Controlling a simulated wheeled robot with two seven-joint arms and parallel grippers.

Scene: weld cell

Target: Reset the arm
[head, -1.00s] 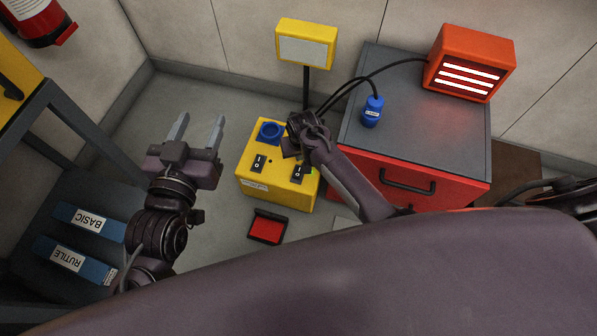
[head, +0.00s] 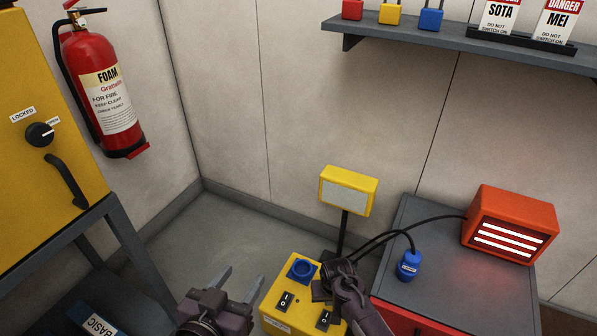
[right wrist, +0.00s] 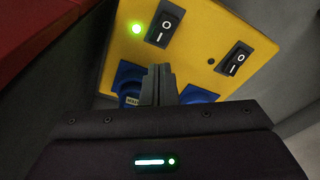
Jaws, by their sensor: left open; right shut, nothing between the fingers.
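My left gripper (head: 241,281) is open and empty, at the bottom of the head view, just left of the yellow switch box (head: 276,324). My right gripper (head: 325,287) is over the right part of that box. In the right wrist view its fingers (right wrist: 158,82) are shut with nothing between them, in front of the box face. There the box shows two black rocker switches (right wrist: 165,22) (right wrist: 237,60) and a lit green lamp (right wrist: 137,28). A blue fitting with a small label (right wrist: 129,82) is partly hidden left of the fingers, and a blue socket (right wrist: 200,93) is on their right.
An orange heater (head: 510,225) with glowing bars and a blue connector (head: 409,264) stand on the grey cabinet top (head: 455,275). Black cables run close to my right gripper. A yellow-framed panel (head: 348,190) rises behind the box. A yellow cabinet (head: 45,190) and fire extinguisher (head: 102,85) are left.

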